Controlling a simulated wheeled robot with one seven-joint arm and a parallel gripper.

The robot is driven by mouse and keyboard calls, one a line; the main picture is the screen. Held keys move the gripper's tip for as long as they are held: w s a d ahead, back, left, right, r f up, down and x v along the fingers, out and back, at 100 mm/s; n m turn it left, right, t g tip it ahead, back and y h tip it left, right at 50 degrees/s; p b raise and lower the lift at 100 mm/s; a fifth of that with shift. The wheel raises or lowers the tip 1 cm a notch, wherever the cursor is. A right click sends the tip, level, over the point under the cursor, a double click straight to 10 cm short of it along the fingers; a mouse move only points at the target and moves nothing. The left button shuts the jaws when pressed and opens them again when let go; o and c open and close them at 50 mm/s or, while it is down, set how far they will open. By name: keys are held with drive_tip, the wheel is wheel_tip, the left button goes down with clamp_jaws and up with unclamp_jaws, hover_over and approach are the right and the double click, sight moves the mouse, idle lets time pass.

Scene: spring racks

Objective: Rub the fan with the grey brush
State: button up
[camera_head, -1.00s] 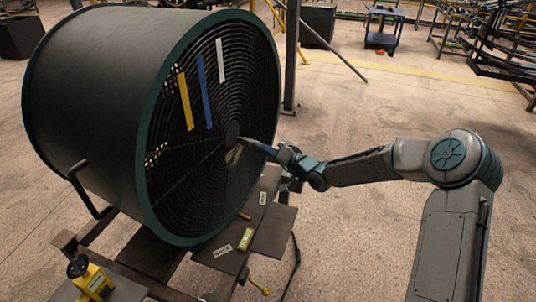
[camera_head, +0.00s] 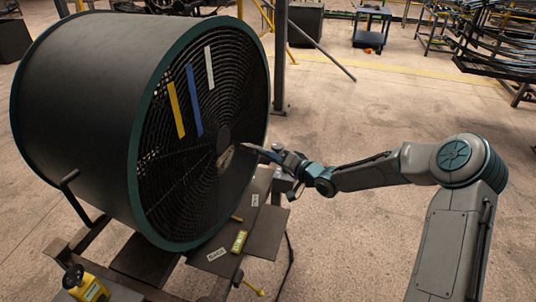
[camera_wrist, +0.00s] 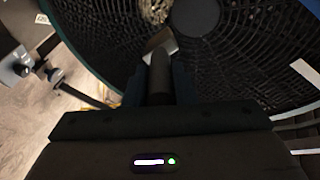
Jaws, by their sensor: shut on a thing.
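The fan (camera_head: 85,105) is a large dark drum with a green rim and a black round grille, on a stand at the left. A beige patch (camera_head: 226,157) shows on the grille just below the hub; it also shows in the wrist view (camera_wrist: 155,10). My gripper (camera_head: 280,157) is right of the grille, shut on the grey brush (camera_head: 257,151). The brush points left at the grille, near the patch. In the wrist view its dark handle (camera_wrist: 159,75) is between my fingers, with a paler flat end beyond. I cannot tell whether its tip touches the grille.
Yellow, blue and white strips (camera_head: 194,100) hang on the upper grille. Small labels and a yellow block (camera_head: 239,241) lie on the stand's plate below. A yellow device (camera_head: 88,285) sits at bottom left. A post (camera_head: 280,60) stands behind; the floor at right is open.

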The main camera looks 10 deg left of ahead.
drive_tip(key=shift+s+d, duration=0.2)
drive_tip(key=shift+d, duration=0.45)
drive_tip(key=shift+d, duration=0.15)
drive_tip(key=shift+s+d+r+p, duration=0.1)
drive_tip(key=shift+s+d+p, duration=0.1)
drive_tip(key=shift+d+p, duration=0.7)
drive_tip(key=shift+s+d, duration=0.1)
drive_tip(key=shift+d, duration=0.35)
